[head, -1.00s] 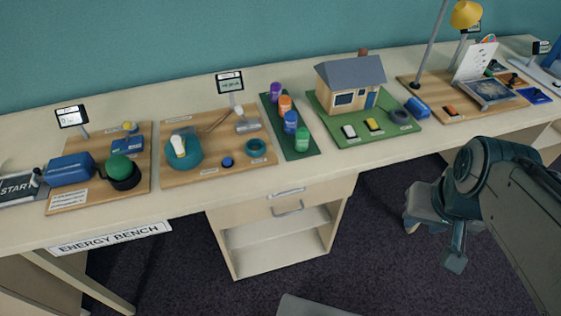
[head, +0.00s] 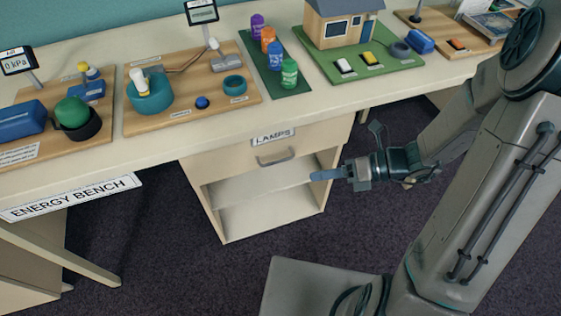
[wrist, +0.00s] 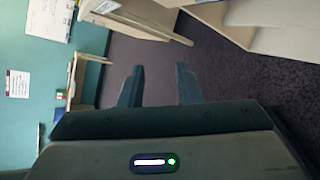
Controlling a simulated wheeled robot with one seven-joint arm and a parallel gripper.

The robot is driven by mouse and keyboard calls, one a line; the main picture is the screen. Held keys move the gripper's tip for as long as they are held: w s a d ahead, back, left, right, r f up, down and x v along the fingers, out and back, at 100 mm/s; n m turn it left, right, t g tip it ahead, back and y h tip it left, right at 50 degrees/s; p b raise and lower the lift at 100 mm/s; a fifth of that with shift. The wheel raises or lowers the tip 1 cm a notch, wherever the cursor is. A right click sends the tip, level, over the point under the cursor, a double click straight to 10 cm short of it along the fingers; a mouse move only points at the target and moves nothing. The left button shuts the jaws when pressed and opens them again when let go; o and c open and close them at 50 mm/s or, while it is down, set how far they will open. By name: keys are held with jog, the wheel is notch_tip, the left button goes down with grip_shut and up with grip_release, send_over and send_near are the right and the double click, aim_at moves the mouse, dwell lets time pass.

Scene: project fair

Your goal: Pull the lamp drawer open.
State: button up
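The lamp drawer (head: 228,159) is under the bench top, with a label reading LAMPS (head: 273,136). Its front looks flush with the cabinet, so it appears shut. A grey bar handle (head: 276,158) is on its front. My gripper (head: 314,175) is in front of the cabinet, to the right of and a little below the handle, apart from it. In the wrist view my two fingers (wrist: 158,86) stand apart with nothing between them. The handle cannot be made out in the wrist view.
Open shelves (head: 268,205) lie below the drawer. The bench top (head: 200,150) holds a model house (head: 342,25), coloured canisters (head: 275,55) and wooden display boards (head: 190,117). An ENERGY BENCH sign (head: 70,197) hangs at the left front edge. Dark carpet (head: 150,260) is clear in front.

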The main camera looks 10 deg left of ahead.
aim_at(278, 161)
jog(key=w+f+m+t+y+b, duration=0.25)
jog(key=w+f+m+t, duration=0.3)
jog(key=f+m, duration=0.5)
jog(key=shift+m, duration=0.95)
jog(key=b+x, duration=0.1)
jog(key=x, duration=0.3)
jog(key=r+x, duration=0.1)
jog(key=x, duration=0.3)
jog(key=r+b+x, duration=0.1)
jog(key=x, duration=0.4)
jog(key=shift+w+a+f+b, duration=0.1)
jog(key=shift+a+f+b, duration=0.1)
jog(key=shift+b, duration=0.15)
